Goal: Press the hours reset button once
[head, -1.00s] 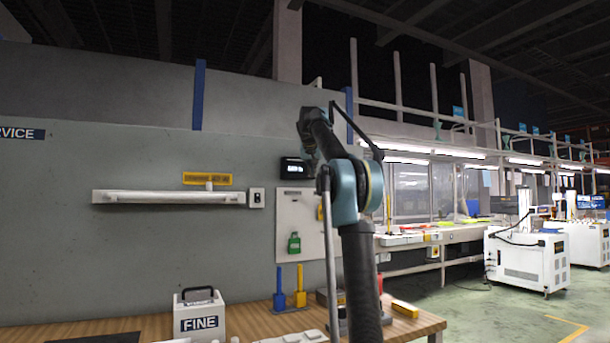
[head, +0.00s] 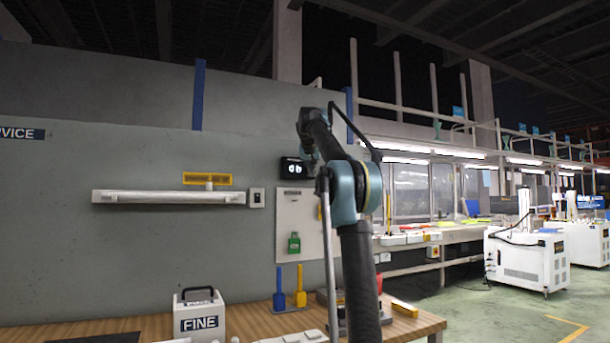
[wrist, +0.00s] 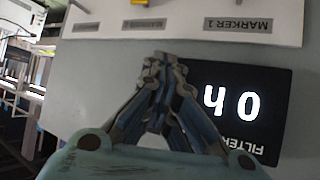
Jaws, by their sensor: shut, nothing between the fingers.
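The black filter display box (head: 293,169) is on the grey wall beside my arm. It also shows large and upside down in the wrist view (wrist: 280,100), with white characters that seem to read "0 h" and partly covered "FILTER" lettering. My gripper (wrist: 160,62) is shut and empty, with its fingertips to the left of the box's lit characters in the wrist view. Its fingers and body cover part of the box. I cannot make out the hours reset button, and cannot tell whether the fingertips touch anything.
The wooden bench (head: 245,322) holds a white FINE case (head: 199,318) and blue and yellow tools.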

